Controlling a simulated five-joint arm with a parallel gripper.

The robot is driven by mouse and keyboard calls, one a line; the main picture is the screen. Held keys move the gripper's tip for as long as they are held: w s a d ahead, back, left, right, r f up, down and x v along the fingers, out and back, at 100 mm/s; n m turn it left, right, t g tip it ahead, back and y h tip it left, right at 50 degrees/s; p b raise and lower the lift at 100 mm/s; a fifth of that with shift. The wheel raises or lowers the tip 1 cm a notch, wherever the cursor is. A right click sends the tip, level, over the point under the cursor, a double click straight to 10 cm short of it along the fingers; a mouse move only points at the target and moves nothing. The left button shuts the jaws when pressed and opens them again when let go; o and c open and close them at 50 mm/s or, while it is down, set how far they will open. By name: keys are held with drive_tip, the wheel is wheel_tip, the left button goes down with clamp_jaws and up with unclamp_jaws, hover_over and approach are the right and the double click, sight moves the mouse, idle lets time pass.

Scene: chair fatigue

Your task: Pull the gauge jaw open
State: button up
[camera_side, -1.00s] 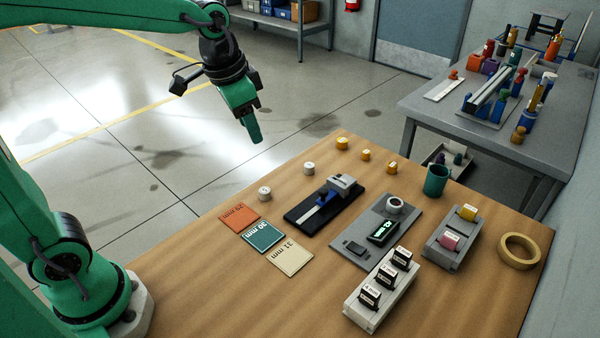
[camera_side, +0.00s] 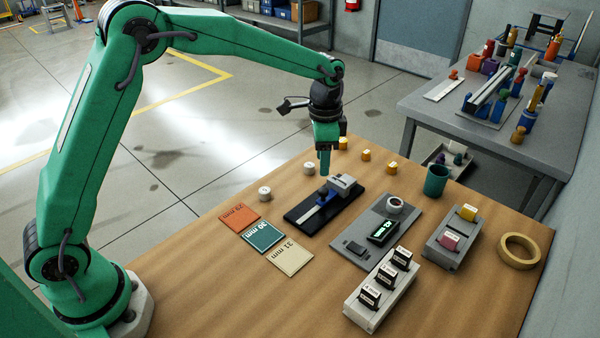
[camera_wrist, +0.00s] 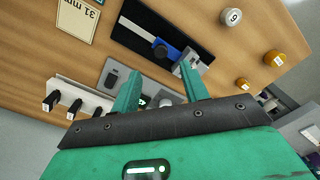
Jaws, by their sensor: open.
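The gauge lies on a black base (camera_side: 295,216) in the middle of the wooden table. It has a silver scale bar (camera_side: 312,216), a blue sliding jaw with a dark knob (camera_side: 322,193), and a grey block (camera_side: 346,183) at its far right end. In the wrist view the blue jaw (camera_wrist: 166,53) lies close beside the grey block (camera_wrist: 191,67). My gripper (camera_side: 324,172) points down above the far side of the gauge, apart from it. In the wrist view its two green fingers (camera_wrist: 160,90) are spread with nothing between them.
Orange, teal and cream size cards (camera_side: 262,237) lie left of the gauge. White and yellow cylinders (camera_side: 309,168) stand behind it. A grey display unit (camera_side: 383,233), a rack of labelled blocks (camera_side: 375,300), a green cup (camera_side: 436,180) and a tape ring (camera_side: 519,251) are to the right.

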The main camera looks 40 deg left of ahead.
sight(323, 189)
drive_tip(key=shift+w+d+f, duration=0.15)
drive_tip(key=shift+w+f, duration=0.1)
drive_tip(key=shift+f, duration=0.2)
drive_tip(key=shift+f, duration=0.1)
drive_tip(key=shift+f, duration=3.8)
clamp_jaws()
